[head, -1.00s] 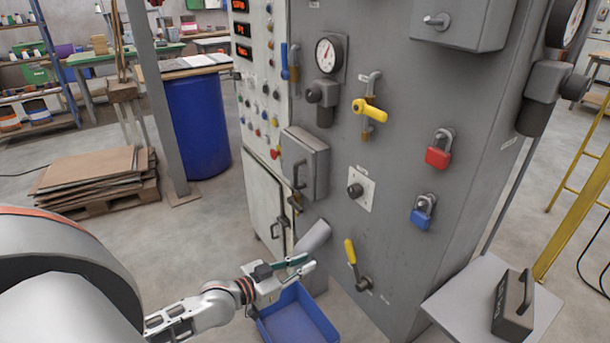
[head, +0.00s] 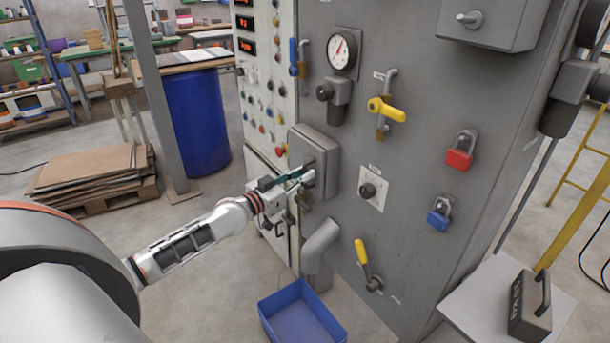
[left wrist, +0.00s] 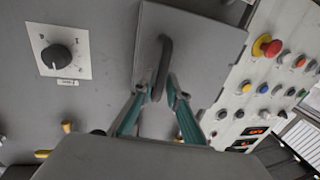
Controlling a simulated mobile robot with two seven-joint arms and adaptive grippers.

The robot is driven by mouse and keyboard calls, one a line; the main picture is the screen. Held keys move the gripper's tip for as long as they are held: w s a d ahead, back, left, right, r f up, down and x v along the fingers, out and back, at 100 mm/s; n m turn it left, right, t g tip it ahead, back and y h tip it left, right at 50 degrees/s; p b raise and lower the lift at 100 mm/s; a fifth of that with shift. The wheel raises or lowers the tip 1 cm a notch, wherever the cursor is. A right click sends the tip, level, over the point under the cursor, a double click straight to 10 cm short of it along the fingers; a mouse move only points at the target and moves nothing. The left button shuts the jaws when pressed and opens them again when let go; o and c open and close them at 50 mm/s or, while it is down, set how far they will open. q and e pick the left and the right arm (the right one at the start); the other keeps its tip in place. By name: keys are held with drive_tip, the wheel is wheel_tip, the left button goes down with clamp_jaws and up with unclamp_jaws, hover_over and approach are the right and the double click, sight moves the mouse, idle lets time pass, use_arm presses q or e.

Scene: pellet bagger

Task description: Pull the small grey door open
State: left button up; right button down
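The small grey door (head: 325,150) is the front of a shallow box on the machine's grey front, and it looks shut. In the left wrist view the door (left wrist: 205,45) fills the upper middle, with a dark bar handle (left wrist: 165,58) on it. My left gripper (head: 304,181) is at the door's handle side. In the left wrist view its green fingers (left wrist: 160,88) stand on either side of the handle's near end, with a narrow gap showing; I see no firm grip. In the head view the gripper hides most of the handle. My right gripper is not in view.
A bent grey spout (head: 320,245) sticks out below the door, above a blue bin (head: 300,315) on the floor. A dial knob (head: 369,192) and a yellow valve handle (head: 385,109) are to the right. A button panel (head: 265,80) is to the left.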

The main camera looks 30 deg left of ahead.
use_arm(q)
drive_tip(key=shift+w+d, duration=0.1)
drive_tip(key=shift+w, duration=0.3)
clamp_jaws()
drive_tip(key=shift+s, duration=0.1)
